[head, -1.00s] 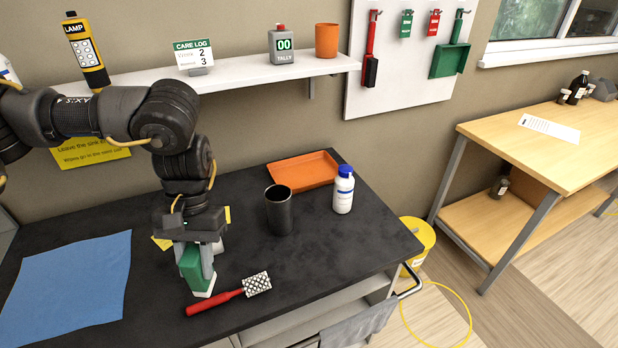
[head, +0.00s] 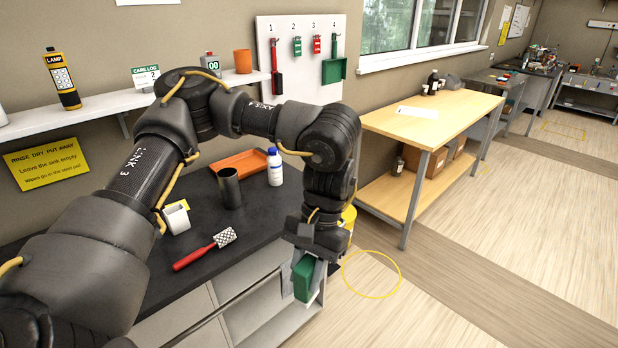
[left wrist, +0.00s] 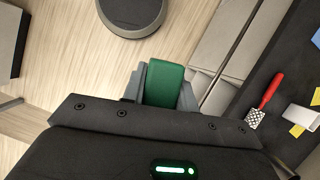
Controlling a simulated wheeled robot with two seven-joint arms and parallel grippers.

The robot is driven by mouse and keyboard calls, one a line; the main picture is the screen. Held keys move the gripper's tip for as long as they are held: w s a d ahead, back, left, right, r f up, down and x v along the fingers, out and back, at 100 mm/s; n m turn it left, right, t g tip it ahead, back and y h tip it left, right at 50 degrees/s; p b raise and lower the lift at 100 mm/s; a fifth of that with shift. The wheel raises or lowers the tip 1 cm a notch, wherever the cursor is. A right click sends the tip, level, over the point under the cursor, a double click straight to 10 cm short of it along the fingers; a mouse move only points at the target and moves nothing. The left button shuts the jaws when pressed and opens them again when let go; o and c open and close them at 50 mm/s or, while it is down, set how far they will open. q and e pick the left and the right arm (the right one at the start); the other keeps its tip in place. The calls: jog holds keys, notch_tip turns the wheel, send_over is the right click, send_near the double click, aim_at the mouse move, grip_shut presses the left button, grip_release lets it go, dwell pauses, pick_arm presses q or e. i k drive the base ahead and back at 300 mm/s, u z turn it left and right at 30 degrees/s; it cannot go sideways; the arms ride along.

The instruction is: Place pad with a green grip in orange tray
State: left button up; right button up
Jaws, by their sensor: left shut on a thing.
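My left gripper (head: 304,272) is shut on the green grip of the pad (head: 303,279). It holds the pad in the air past the counter's front edge, above the floor. The left wrist view shows the green grip (left wrist: 163,84) between the fingers. The pad's white part is hardly visible now. The orange tray (head: 238,160) lies on the dark counter near the wall, behind a dark cup and a white bottle. Its inside looks empty where it shows. My right gripper is in neither view.
On the counter (head: 255,215) stand a dark cup (head: 230,188), a white bottle with a blue cap (head: 275,168) and a white holder (head: 177,218). A yellow bucket (head: 348,222) stands beside the counter. A wooden table (head: 440,118) is farther right.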

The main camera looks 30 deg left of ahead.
aim_at(246, 171)
jog(key=u, duration=0.15)
jog(key=k, duration=0.1)
jog(key=z, duration=0.75)
jog(key=i, duration=1.7)
jog(key=u, duration=0.3)
jog(key=i, duration=1.45)
jog(key=u, duration=1.75)
jog(key=i, duration=0.9)
jog(key=u, duration=0.9)
